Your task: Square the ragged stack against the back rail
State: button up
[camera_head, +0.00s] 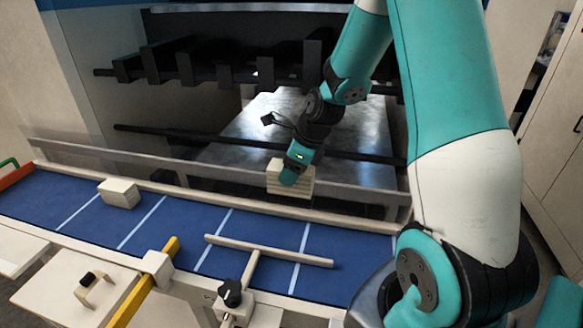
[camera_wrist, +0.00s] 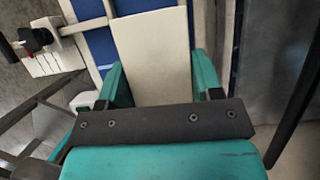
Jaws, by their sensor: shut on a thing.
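My gripper (camera_head: 289,177) is shut on a cream stack (camera_head: 305,181) near the far edge of the blue belt (camera_head: 270,232). The stack's front shows fine layer lines. In the wrist view, my gripper's teal fingers (camera_wrist: 158,84) stand on either side of the pale stack (camera_wrist: 152,42), whose broad flat face shows. The long grey back rail (camera_head: 105,162) runs along the far side of the belt. The held stack overlaps the rail in the head view; I cannot tell whether they touch.
Another cream stack (camera_head: 119,193) sits on the belt at the left. A cream T-shaped bar (camera_head: 270,250) with a black knob (camera_head: 230,292) reaches over the belt's near side. A yellow bar (camera_head: 145,285) stands near left. Dark machinery (camera_head: 230,65) lies behind the rail.

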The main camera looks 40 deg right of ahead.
aim_at(313, 178)
jog(key=shift+f+b, duration=4.05)
jog(key=shift+f, duration=2.3)
jog(key=shift+f, duration=0.1)
jog(key=shift+s+a, duration=0.5)
jog(key=shift+a, duration=0.15)
jog(key=o, duration=1.1)
jog(key=shift+f, duration=0.1)
jog(key=b+v, duration=0.2)
jog(key=v, duration=1.5)
jog(key=shift+s+r, duration=0.1)
jog(key=shift+r, duration=0.15)
jog(key=shift+d, duration=0.1)
